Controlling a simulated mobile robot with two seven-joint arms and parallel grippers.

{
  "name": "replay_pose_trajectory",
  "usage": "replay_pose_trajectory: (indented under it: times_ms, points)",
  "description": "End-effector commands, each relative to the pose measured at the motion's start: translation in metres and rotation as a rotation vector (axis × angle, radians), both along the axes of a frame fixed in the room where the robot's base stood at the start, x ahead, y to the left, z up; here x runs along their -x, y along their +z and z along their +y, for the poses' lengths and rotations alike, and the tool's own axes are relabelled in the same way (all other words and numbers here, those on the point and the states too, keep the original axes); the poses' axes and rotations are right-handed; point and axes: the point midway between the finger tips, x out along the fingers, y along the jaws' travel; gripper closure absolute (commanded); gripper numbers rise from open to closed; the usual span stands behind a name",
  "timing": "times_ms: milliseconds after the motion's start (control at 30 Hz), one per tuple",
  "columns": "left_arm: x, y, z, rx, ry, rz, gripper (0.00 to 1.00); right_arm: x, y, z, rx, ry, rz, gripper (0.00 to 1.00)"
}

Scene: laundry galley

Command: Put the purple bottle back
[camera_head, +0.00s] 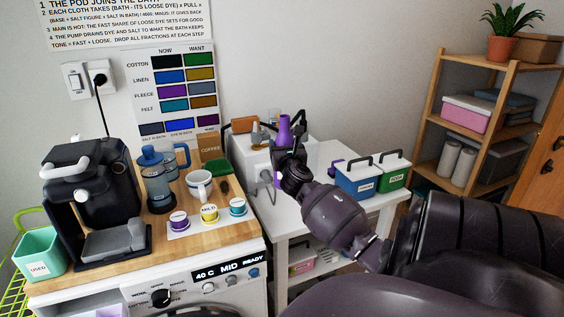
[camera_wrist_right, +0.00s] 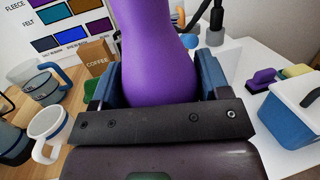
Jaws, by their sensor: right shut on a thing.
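The purple bottle (camera_head: 284,130) is upright in my right gripper (camera_head: 286,152), over the white table between the wooden counter and the two caddies. In the right wrist view the purple bottle (camera_wrist_right: 152,50) fills the middle, with the blue fingers of the right gripper (camera_wrist_right: 155,85) shut on its sides. The bottle's lower end is hidden behind the gripper's dark bar. In the head view a white box-shaped unit (camera_head: 252,158) stands behind the gripper. My left gripper is in neither view.
A blue caddy (camera_head: 355,179) and a green caddy (camera_head: 394,173) stand right of the gripper on the white table (camera_head: 292,217). Left are a white mug (camera_head: 198,186), a coffee bag (camera_head: 211,149) and a coffee machine (camera_head: 92,190). A wooden shelf (camera_head: 487,97) stands far right.

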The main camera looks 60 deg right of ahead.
Motion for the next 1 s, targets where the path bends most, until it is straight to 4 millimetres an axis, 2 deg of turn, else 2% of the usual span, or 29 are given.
replay_pose_trajectory:
  times_ms: [33,200,467,700,800,1000]
  points:
    - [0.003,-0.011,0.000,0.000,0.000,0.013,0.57,0.000,-0.018,0.000,-0.003,0.000,0.006,1.00]
    - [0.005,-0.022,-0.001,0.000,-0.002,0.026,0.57,-0.001,-0.050,0.000,-0.001,-0.001,0.006,1.00]
    - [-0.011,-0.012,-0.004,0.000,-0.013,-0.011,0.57,0.000,-0.067,0.000,0.000,0.001,0.000,1.00]
    - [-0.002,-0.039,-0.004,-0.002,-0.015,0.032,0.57,0.000,-0.107,0.001,-0.001,0.000,0.009,1.00]
    - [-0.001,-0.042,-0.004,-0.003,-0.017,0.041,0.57,0.000,-0.119,0.000,0.000,0.000,0.007,1.00]
    - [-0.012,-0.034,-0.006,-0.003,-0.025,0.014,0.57,0.000,-0.121,0.000,-0.001,0.001,-0.001,1.00]
